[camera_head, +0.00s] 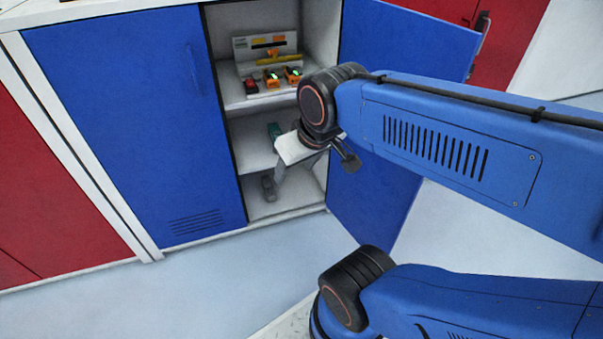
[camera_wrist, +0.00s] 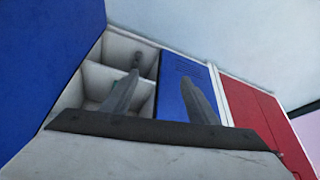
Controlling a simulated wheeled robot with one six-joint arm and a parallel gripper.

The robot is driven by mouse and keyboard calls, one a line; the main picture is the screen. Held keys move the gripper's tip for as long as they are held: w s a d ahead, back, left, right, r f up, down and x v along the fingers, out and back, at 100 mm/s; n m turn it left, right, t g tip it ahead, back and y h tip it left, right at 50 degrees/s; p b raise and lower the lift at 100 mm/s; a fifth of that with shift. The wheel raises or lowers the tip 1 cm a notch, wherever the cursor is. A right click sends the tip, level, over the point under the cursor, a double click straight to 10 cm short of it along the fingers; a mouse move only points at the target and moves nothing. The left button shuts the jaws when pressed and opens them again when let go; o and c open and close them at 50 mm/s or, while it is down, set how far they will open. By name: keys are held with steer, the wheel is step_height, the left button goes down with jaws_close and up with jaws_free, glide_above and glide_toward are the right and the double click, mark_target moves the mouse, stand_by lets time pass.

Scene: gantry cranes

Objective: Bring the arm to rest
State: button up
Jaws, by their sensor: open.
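My arm (camera_head: 440,130) reaches in from the right of the head view, bent, with its wrist in front of the open blue cabinet. My gripper (camera_head: 283,172) hangs before the lower shelves, and its far parts are partly hidden by the wrist. In the wrist view my gripper (camera_wrist: 160,82) shows two grey fingers spread well apart with nothing between them. The fingers point toward the cabinet opening and its closed blue door.
The cabinet's open right door (camera_head: 372,190) stands close to my wrist. The closed left door (camera_head: 135,120) is beside the opening. The upper shelf (camera_head: 238,100) holds orange and red devices. A teal item (camera_head: 274,131) and a dark item (camera_head: 267,187) sit lower. The floor (camera_head: 130,300) in front is clear.

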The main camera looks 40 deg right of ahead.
steer(key=shift+s+a+r, duration=0.15)
steer(key=shift+s, duration=1.2)
